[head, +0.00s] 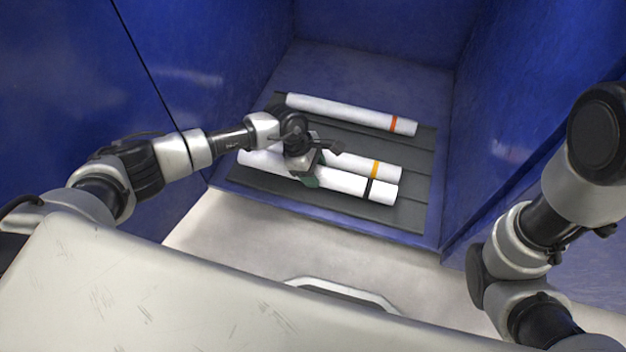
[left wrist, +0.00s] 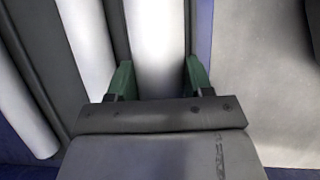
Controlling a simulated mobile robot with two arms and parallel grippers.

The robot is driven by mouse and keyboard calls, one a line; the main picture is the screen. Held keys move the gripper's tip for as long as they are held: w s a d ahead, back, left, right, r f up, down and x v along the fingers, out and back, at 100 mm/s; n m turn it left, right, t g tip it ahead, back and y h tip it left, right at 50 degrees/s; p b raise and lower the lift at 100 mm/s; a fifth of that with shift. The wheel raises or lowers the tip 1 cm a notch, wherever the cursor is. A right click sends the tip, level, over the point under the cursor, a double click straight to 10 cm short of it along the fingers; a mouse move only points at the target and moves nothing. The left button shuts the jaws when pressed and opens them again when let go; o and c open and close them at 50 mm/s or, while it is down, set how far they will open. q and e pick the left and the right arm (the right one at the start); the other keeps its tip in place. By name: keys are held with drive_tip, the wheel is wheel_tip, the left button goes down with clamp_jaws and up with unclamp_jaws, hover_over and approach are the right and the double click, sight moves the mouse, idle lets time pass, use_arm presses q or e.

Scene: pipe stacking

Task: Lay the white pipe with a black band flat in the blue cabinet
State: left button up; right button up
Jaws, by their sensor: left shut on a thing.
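The white pipe with a black band (head: 345,182) lies level over the grey ribbed mat in the blue cabinet (head: 222,186), nearest the cabinet's front edge. My left gripper (head: 308,178) is around its middle from above. In the left wrist view the green fingers of the left gripper (left wrist: 158,80) stand on both sides of the white pipe (left wrist: 157,40), shut on it. I cannot tell whether the pipe touches the mat. My right gripper is not in view; only my right arm shows at the right.
A white pipe with an orange-yellow band (head: 385,171) lies just behind, and a white pipe with a red-orange band (head: 350,113) lies farther back. The grey mat (head: 410,213) has bare room at the right and front. Blue walls stand on both sides.

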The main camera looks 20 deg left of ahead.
use_arm(q)
drive_tip(key=shift+a+f, duration=0.15)
drive_tip(key=shift+a, duration=0.05)
drive_tip(key=shift+f+b, duration=0.3)
wheel_tip(320, 180, down, 4)
drive_tip(key=b, duration=0.3)
drive_tip(key=shift+r, duration=0.35)
drive_tip(key=o, duration=1.1)
drive_tip(key=shift+c, duration=0.2)
